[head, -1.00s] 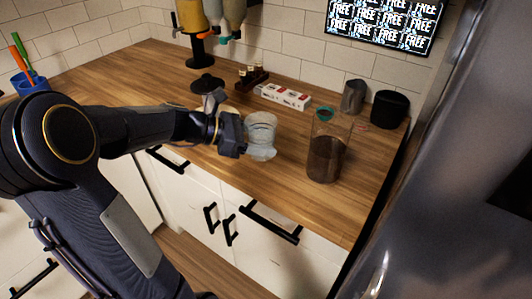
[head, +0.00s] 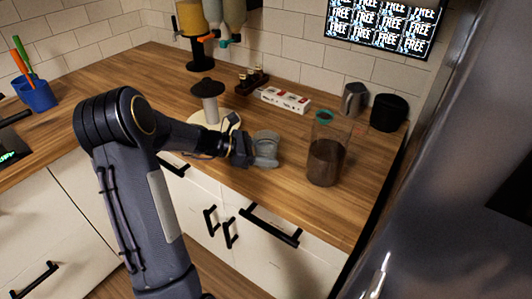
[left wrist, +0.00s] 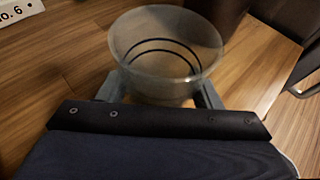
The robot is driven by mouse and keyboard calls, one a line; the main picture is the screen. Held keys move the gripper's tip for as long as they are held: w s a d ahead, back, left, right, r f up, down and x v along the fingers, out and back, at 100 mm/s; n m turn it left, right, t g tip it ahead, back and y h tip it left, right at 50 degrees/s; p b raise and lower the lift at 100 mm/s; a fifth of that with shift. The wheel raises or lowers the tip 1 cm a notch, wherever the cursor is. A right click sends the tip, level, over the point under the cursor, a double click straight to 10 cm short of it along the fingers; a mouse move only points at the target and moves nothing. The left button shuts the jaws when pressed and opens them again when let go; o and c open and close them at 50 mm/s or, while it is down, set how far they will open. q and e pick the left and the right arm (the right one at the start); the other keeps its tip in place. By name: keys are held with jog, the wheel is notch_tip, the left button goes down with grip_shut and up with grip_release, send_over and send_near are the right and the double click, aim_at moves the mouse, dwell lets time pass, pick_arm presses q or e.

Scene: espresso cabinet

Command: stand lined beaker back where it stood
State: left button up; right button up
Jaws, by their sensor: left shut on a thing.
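The lined beaker (head: 266,143) is a clear, open-topped vessel in the head view, upright at the wooden counter's front part. In the left wrist view the beaker (left wrist: 165,45) shows dark curved lines and looks empty. My left gripper (head: 258,158) is shut on it from the left, with a finger on each side low on its wall. Whether its base touches the counter I cannot tell. My right gripper is not in view.
A tall clear container with dark contents (head: 325,162) stands right of the beaker. A metal pitcher (head: 354,98), a black canister (head: 388,112) and a white-red box (head: 283,99) stand behind. A white round base (head: 200,119) is at the left. Bare counter lies between beaker and box.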

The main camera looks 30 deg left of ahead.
pick_arm(q)
jog(key=o, duration=0.5)
jog(key=shift+f, duration=0.2)
jog(key=o, duration=0.5)
jog(key=shift+c, duration=0.2)
jog(key=shift+r, duration=0.1)
